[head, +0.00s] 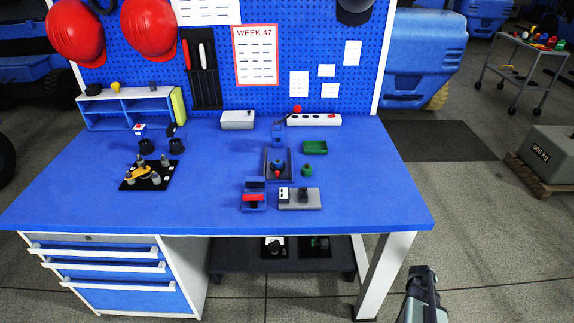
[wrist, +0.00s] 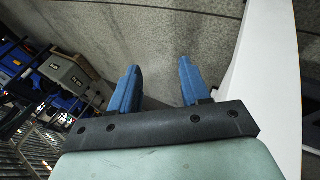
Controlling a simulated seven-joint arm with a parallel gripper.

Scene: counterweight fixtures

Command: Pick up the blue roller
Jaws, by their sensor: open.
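I cannot pick out the blue roller for certain. In the head view a small blue piece (head: 277,161) sits in a dark tray-like fixture (head: 286,174) near the middle of the blue bench, with a red bit at its front. Another blue piece (head: 278,132) stands behind it. A red cylinder (head: 253,198) lies on a blue holder in front. My gripper (wrist: 158,84) shows in the wrist view with two blue fingers apart and nothing between them. It is over the floor beside a white edge, away from the pieces on the bench.
A grey fixture (head: 308,200), a green tray (head: 315,147), a small green piece (head: 306,170) and a white power strip (head: 313,119) are close by. A black plate with pegs (head: 148,183) is at the left. The bench's right front is clear.

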